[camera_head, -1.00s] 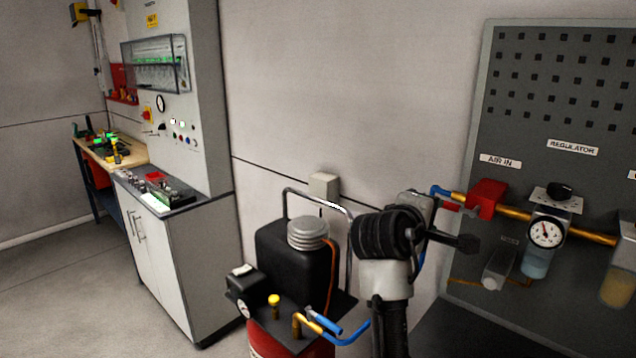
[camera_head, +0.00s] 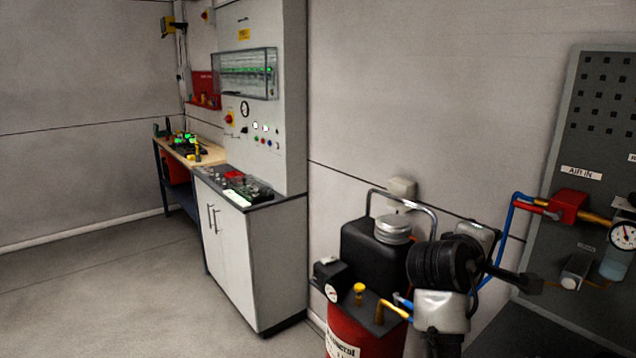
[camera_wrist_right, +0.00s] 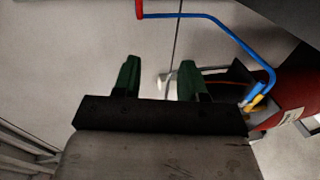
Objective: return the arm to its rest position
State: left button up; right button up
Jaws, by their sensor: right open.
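My right arm (camera_head: 440,300), with a black ribbed joint and pale link, rises at the lower right of the head view, in front of the compressor. The dark end of this arm (camera_head: 528,283) points right, towards the pegboard panel. In the right wrist view, my right gripper (camera_wrist_right: 158,82) shows two green fingers standing apart with nothing between them. My left gripper is in neither view.
A red-and-black compressor (camera_head: 375,245) stands just behind the arm. A blue hose (camera_head: 508,230) runs near it to the pegboard panel (camera_head: 600,150) with the regulator. A white cabinet (camera_head: 240,260) and workbench (camera_head: 200,155) stand left. The floor (camera_head: 100,290) at lower left is clear.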

jog(key=s+f+m+g+y, duration=0.1)
jog(key=s+f+y, duration=0.35)
jog(key=f, duration=0.75)
jog(key=s+f+m+g+y, duration=0.1)
jog(key=s+f+y, duration=0.1)
jog(key=s+f, duration=0.75)
jog(key=s+a+f+m+g+y, duration=0.2)
jog(key=s+a+f+y, duration=0.15)
jog(key=s+f, duration=0.45)
jog(key=s+a+f+m+g+y, duration=0.15)
jog(key=s+a+f, duration=0.25)
jog(key=s, duration=0.7)
notch_tip(320, 180, down, 25)
jog(key=g, duration=0.2)
jog(key=s+d+f+g, duration=0.1)
jog(key=s+d+f, duration=0.2)
jog(key=s+f, duration=1.4)
jog(key=shift+s+f+b, duration=0.15)
jog(key=shift+f+b, duration=0.15)
jog(key=shift+b, duration=0.1)
